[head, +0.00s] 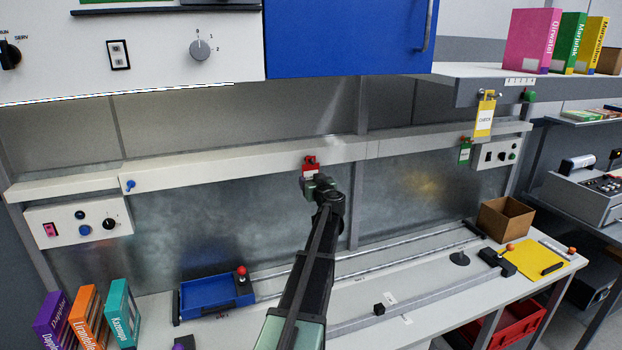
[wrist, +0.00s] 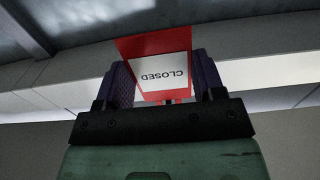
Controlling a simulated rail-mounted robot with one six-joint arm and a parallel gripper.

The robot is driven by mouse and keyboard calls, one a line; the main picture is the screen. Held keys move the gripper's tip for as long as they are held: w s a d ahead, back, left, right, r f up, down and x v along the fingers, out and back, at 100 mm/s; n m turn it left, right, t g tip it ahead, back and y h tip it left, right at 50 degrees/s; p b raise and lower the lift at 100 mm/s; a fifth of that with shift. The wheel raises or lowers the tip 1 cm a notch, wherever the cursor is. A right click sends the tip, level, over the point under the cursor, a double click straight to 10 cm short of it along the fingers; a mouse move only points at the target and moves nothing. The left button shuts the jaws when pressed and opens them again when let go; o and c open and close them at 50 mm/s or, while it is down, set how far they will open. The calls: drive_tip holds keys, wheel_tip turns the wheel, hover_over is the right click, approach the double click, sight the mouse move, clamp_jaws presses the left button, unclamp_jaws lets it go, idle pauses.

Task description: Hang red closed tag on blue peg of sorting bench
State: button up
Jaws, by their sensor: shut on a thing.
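The red closed tag (head: 311,161) is at the end of my raised arm, in front of the white rail along the back of the bench. In the wrist view the tag (wrist: 157,47) has a white panel reading CLOSED, upside down in the picture. My gripper (head: 318,182) is shut on it; the dark fingers (wrist: 162,80) stand on both sides of the tag. The blue peg (head: 130,184) sticks out of the same rail, far to the left of my gripper, and looks empty. The wrist view does not show the peg.
The sorting bench (head: 352,305) runs below. A yellow CHECK tag (head: 485,117) and a green tag (head: 465,151) hang at the right. A white control box (head: 80,222) sits below the rail at left. A blue cabinet (head: 345,38) overhangs. The rail between tag and peg is clear.

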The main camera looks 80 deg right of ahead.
drive_tip(key=shift+v, duration=0.85)
drive_tip(key=shift+a+r, duration=0.1)
drive_tip(key=shift+s+a+r+p, duration=0.2)
drive_tip(key=shift+a+p, duration=0.05)
drive_tip(key=shift+a, duration=0.1)
drive_tip(key=shift+s+a+r+p, duration=0.2)
drive_tip(key=shift+a+p, duration=0.05)
drive_tip(key=shift+a, duration=0.15)
drive_tip(key=shift+a, duration=0.1)
drive_tip(key=v, duration=0.4)
drive_tip(key=shift+s+a, duration=0.15)
idle(0.6)
drive_tip(key=shift+f, duration=0.15)
